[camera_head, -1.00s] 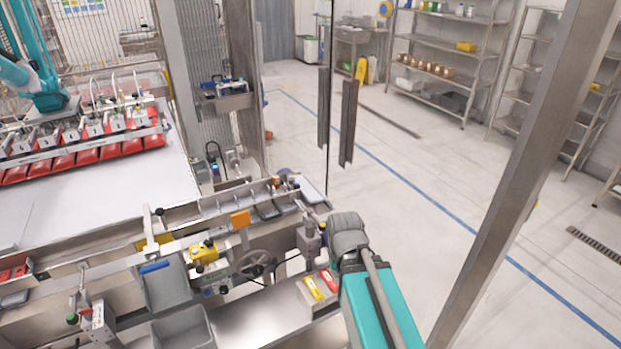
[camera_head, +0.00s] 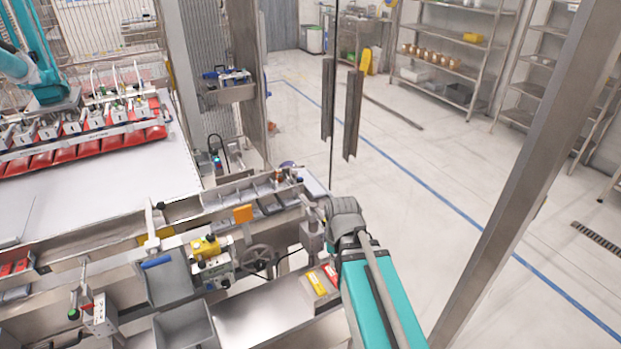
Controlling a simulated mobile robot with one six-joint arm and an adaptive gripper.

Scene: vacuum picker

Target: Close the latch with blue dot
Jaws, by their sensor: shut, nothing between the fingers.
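I cannot make out a latch with a blue dot. A small metal fixture with a lever and a green knob (camera_head: 74,314) stands at the lower left. A metal upright post (camera_head: 152,225) rises from the rail. A boxy metal fixture (camera_head: 311,238) stands on the machine's right end. My teal arm (camera_head: 378,295) reaches up from the bottom right. Its grey wrist (camera_head: 345,220) is just right of this fixture in the picture.
A yellow button box (camera_head: 206,246), a handwheel (camera_head: 259,259) and an orange tab (camera_head: 243,213) are on the machine. Two grey bins (camera_head: 185,327) stand in front. A frame post (camera_head: 515,170) stands right of my arm. The floor beyond is mostly clear.

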